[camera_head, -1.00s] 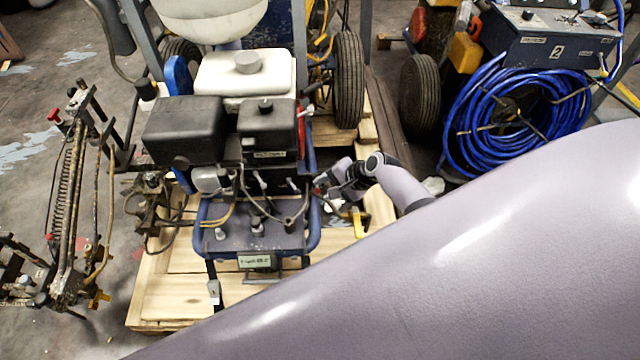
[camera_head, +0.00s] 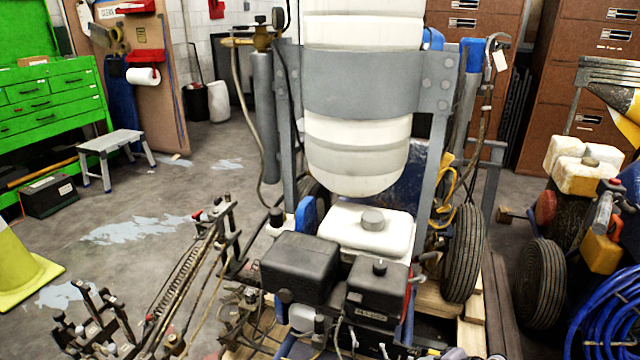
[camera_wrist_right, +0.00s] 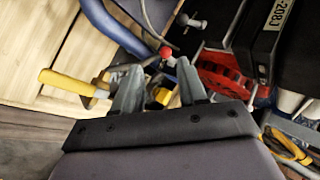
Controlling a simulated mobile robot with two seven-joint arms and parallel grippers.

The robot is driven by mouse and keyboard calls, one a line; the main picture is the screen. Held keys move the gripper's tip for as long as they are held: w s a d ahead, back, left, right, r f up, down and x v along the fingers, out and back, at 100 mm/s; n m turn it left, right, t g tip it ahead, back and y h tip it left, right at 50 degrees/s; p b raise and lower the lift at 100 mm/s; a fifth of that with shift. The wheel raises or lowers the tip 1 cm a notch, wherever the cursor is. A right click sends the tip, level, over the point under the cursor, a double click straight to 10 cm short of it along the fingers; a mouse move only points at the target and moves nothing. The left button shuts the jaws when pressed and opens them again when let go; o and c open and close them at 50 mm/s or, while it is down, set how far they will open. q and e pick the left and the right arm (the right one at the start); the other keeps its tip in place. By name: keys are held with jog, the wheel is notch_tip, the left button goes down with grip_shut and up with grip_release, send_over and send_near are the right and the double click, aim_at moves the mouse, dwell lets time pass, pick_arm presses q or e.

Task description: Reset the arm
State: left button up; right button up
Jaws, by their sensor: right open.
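The line striper stands in the middle of the head view, with a white tank (camera_head: 358,150), a black engine cover (camera_head: 300,268) and a white fuel tank (camera_head: 345,232). My right gripper (camera_wrist_right: 157,72) shows only in the right wrist view. Its two grey fingers are apart. A red knob (camera_wrist_right: 165,52) on a thin lever shows just beyond the fingertips; I cannot tell whether they touch it. A yellow handle (camera_wrist_right: 72,84) lies left of the fingers. My left gripper is in neither view.
A coiled blue hose (camera_head: 610,310) and a second machine's black wheel (camera_head: 540,285) stand at the right. A green tool chest (camera_head: 50,100), a step stool (camera_head: 112,145) and a yellow cone (camera_head: 22,275) are at the left. The grey floor between them is mostly clear.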

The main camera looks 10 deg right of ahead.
jog(key=s+a+r+n+t+h+p, duration=0.1)
jog(key=s+a+r+n+t+p, duration=0.1)
jog(key=s+a+r+n+p, duration=0.2)
jog(key=s+a+r+n+t+h+p, duration=0.1)
jog(key=s+a+r+n+p, duration=0.4)
jog(key=s+r+n, duration=0.6)
jog(key=s, duration=0.5)
jog(key=shift+s+a+r+t, duration=0.15)
jog(key=shift+s+t, duration=0.25)
